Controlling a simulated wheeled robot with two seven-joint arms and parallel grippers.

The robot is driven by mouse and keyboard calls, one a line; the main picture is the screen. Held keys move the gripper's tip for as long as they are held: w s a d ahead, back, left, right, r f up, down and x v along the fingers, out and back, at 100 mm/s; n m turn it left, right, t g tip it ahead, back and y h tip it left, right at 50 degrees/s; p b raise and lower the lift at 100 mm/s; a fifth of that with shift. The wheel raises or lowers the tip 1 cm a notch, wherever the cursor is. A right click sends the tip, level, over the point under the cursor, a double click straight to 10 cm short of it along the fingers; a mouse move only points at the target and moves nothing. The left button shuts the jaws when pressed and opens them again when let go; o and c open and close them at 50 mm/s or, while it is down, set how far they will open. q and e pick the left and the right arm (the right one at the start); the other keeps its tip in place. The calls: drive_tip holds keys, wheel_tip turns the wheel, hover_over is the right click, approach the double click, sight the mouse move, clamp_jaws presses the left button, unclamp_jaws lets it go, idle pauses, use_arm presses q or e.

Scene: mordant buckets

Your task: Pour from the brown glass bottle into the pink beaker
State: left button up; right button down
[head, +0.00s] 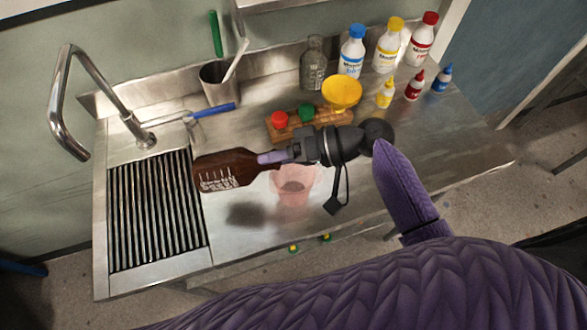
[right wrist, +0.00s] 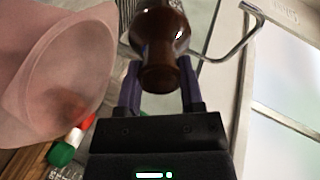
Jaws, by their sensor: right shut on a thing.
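The brown glass bottle (head: 225,170) is in my right gripper (head: 268,158), whose fingers are shut on its neck. It lies nearly on its side above the counter, base to the left in the head view. In the right wrist view the bottle (right wrist: 163,35) stands between the two purple fingers (right wrist: 162,85), neck toward the camera. The translucent pink beaker (head: 294,195) stands on the counter just below and beside the gripper, with a small dark patch inside. The beaker (right wrist: 50,75) also fills the left of the right wrist view. My left gripper is out of view.
Behind the gripper is a wooden rack (head: 330,122) with red and green caps and a yellow funnel (head: 342,91). Several bottles stand at the back right. A metal cup (head: 218,85), a blue-handled tool (head: 208,109) and a faucet are at left, beside the grooved drainboard (head: 155,212).

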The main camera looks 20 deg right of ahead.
drive_tip(key=shift+s+d+r+y+b, duration=0.1)
drive_tip(key=shift+d+y+b, duration=0.7)
drive_tip(key=shift+b, duration=0.5)
idle(0.6)
drive_tip(key=shift+a+t+y+b, duration=0.15)
drive_tip(key=shift+t+y+b, duration=0.15)
drive_tip(key=shift+y+b, duration=0.1)
idle(0.6)
drive_tip(key=shift+b, duration=0.35)
idle(1.0)
drive_tip(key=shift+y, duration=0.3)
drive_tip(key=shift+b, duration=0.35)
idle(0.5)
